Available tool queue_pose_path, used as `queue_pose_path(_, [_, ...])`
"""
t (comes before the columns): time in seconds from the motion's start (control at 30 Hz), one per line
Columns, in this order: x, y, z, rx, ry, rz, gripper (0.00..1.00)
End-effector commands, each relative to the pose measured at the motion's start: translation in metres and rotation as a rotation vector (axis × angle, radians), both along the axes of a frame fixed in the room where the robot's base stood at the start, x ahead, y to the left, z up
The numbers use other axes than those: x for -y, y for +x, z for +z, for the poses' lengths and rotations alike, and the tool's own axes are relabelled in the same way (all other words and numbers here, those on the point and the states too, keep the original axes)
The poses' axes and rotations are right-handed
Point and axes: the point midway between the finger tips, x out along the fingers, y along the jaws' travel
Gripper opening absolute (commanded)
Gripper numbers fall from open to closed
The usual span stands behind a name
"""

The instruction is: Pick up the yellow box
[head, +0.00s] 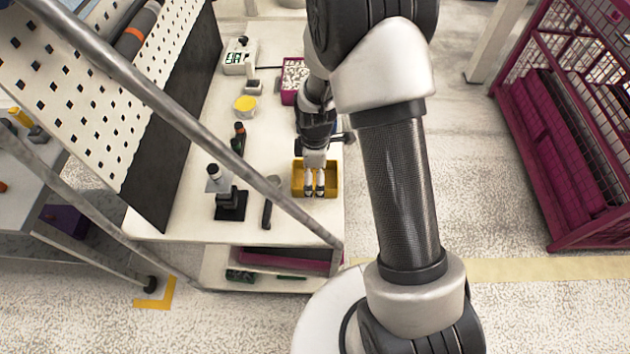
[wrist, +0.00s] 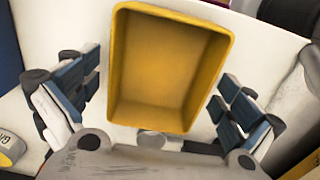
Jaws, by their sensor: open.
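The yellow box (head: 332,178) is an open, empty tray near the right front edge of the white workbench in the head view. In the wrist view the yellow box (wrist: 165,70) shows its bare inside and rim. My gripper (head: 315,190) is over the box in the head view. In the wrist view my gripper (wrist: 155,95) is open, with one finger on each side of the box. The fingers look apart from the box walls, and nothing is held. I cannot tell the exact height of the fingers above the bench.
On the workbench (head: 185,215) stand a microscope-like device (head: 230,195), a dark handheld tool (head: 267,213), a yellow round item (head: 245,104) and a magenta bin (head: 293,78). A diagonal grey frame bar (head: 190,125) crosses in front. A magenta cage (head: 580,130) stands on the right.

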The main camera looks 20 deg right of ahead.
Motion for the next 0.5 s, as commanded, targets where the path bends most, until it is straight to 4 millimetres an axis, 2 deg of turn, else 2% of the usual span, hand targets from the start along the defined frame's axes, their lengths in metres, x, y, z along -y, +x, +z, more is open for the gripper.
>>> queue_pose_path(0.1, [0.0001, 0.0003, 0.0014, 0.001, 0.0, 0.0, 1.0])
queue_pose_path(0.5, [0.0001, 0.0002, 0.0014, 0.0, 0.0, 0.0, 0.73])
